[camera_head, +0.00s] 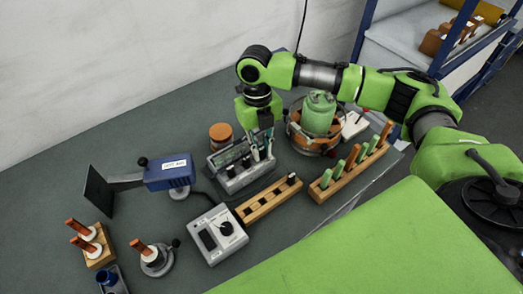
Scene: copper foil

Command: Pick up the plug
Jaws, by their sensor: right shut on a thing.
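My right gripper (258,152) points down over the grey rack (240,182) in the middle of the table. It is shut on a slim thing, taken here as the plug, which is mostly hidden between the fingers. I cannot tell whether it is still seated in the rack. Several small upright pieces stand in the rack beside the fingers. My left gripper is not in view.
A wooden block (262,204) with dark holes and one black-topped piece lies in front of the rack. A grey box (217,233), a blue device (168,172), a green canister (318,113) and a wooden rack of green and orange handles (345,175) surround it. The left back table is clear.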

